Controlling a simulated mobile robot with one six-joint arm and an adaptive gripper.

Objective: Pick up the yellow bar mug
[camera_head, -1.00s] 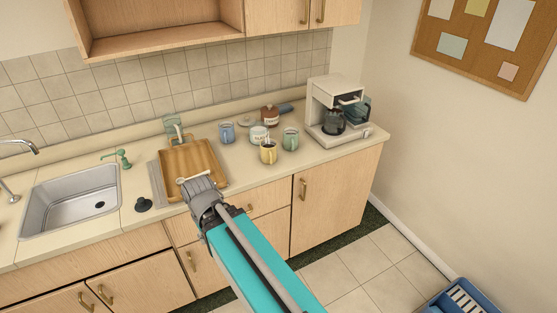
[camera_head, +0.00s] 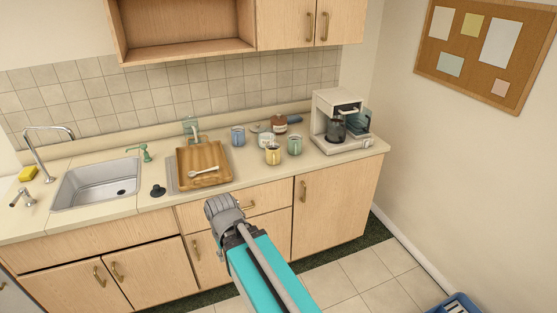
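The yellow mug (camera_head: 272,156) stands upright on the counter, at the front of a small group of mugs. A green mug (camera_head: 295,146) is close on its right, and a blue mug (camera_head: 238,137) is behind it to the left. A white jar (camera_head: 266,139) is just behind it. My gripper (camera_head: 220,202) is in front of the counter's cabinets in the picture, below and left of the yellow mug and apart from it. Its fingers are seen from behind, so their opening is unclear. I see nothing held in it.
A wooden tray (camera_head: 184,172) with a pale spoon (camera_head: 203,172) lies left of the mugs. A coffee maker (camera_head: 330,108) stands to their right, and a brown pot (camera_head: 280,125) behind. The sink (camera_head: 75,188) and a dark stopper (camera_head: 158,191) are further left. The counter front (camera_head: 262,181) is clear.

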